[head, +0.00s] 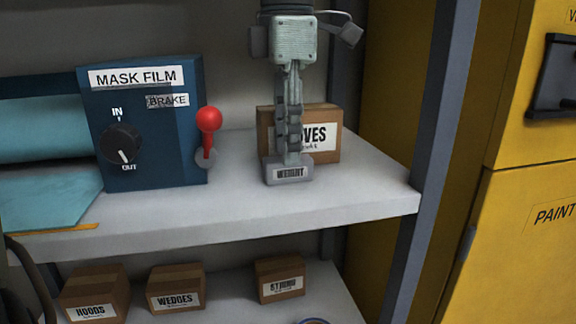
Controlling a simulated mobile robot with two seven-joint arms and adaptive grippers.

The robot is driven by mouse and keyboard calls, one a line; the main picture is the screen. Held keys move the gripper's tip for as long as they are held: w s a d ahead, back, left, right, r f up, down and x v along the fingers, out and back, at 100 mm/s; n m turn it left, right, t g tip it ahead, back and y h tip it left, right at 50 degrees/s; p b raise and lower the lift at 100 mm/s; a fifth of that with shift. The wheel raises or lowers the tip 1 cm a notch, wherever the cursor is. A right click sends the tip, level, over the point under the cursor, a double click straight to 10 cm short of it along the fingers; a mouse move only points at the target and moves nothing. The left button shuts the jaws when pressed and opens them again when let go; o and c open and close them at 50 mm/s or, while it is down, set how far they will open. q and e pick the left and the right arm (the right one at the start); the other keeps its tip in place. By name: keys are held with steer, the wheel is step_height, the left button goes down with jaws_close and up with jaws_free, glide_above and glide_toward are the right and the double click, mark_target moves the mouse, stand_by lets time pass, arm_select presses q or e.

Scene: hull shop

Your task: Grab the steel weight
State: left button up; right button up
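The steel weight (290,174) is a small grey block with a label that reads WEIGHT. It sits on the upper white shelf, in front of a cardboard box. My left gripper (292,157) points straight down over it, with its fingertips at the top of the weight. The fingers line up one behind the other and hide the weight's upper part. I cannot tell whether they are closed on it or only around it. My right gripper is not in view.
The cardboard box (328,138) stands close behind the weight. A blue MASK FILM unit (165,150) with a black knob and red lever (209,121) stands to the left. Shelf post (428,150) and yellow cabinets (530,190) are right. Boxes sit on the lower shelf (232,300).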

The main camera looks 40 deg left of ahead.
mark_target(288, 169)
arm_select(q)
step_height(288, 169, down, 3)
steer(key=shift+w, duration=0.1)
steer(key=shift+c, duration=1.4)
jaws_close()
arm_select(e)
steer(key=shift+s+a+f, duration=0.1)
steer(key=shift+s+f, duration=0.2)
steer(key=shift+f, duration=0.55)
